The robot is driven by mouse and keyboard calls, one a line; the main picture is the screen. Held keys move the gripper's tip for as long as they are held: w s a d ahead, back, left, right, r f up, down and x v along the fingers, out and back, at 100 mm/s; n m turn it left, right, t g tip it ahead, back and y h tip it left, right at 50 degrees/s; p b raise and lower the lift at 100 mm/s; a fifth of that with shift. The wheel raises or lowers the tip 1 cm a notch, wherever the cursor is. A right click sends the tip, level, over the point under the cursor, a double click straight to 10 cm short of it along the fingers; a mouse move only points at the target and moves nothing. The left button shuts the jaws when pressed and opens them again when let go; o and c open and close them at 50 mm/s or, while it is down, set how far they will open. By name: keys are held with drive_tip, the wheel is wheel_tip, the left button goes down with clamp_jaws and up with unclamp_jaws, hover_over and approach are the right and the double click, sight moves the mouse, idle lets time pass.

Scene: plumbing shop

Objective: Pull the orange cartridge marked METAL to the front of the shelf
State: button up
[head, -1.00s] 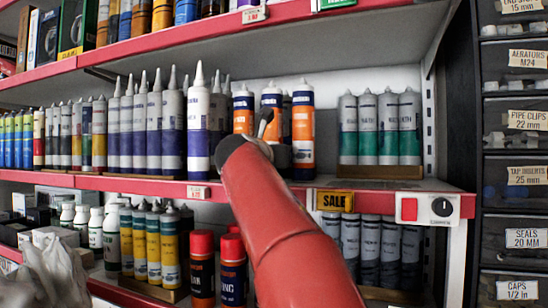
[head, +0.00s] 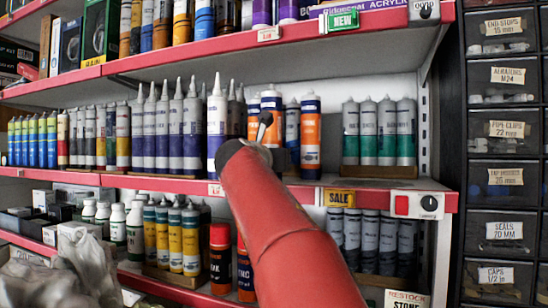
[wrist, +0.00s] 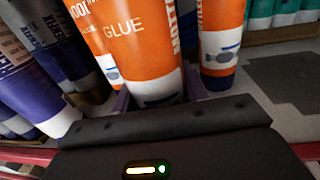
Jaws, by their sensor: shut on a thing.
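An orange cartridge marked GLUE (wrist: 145,50) stands upright between the fingers of my gripper (wrist: 155,98) in the wrist view; the word METAL is not readable on its visible side. My gripper (head: 266,150) is shut on it, low on its body. In the head view it appears to be the middle orange cartridge (head: 271,103), its lower part hidden by my gripper. Another orange cartridge (wrist: 92,30) stands close on its left, and one (wrist: 220,35) stands on its right, apart from it. The right one also shows in the head view (head: 310,137).
Purple-and-white cartridges (head: 216,130) stand to the left, the front one near my gripper. The red shelf edge (head: 385,190) runs below; another shelf (head: 200,55) is above.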

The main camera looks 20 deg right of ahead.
drive_tip(key=o, duration=1.4)
drive_tip(key=shift+c, duration=0.2)
drive_tip(key=b+v, duration=0.1)
drive_tip(key=v, duration=0.7)
drive_tip(key=shift+b, duration=0.35)
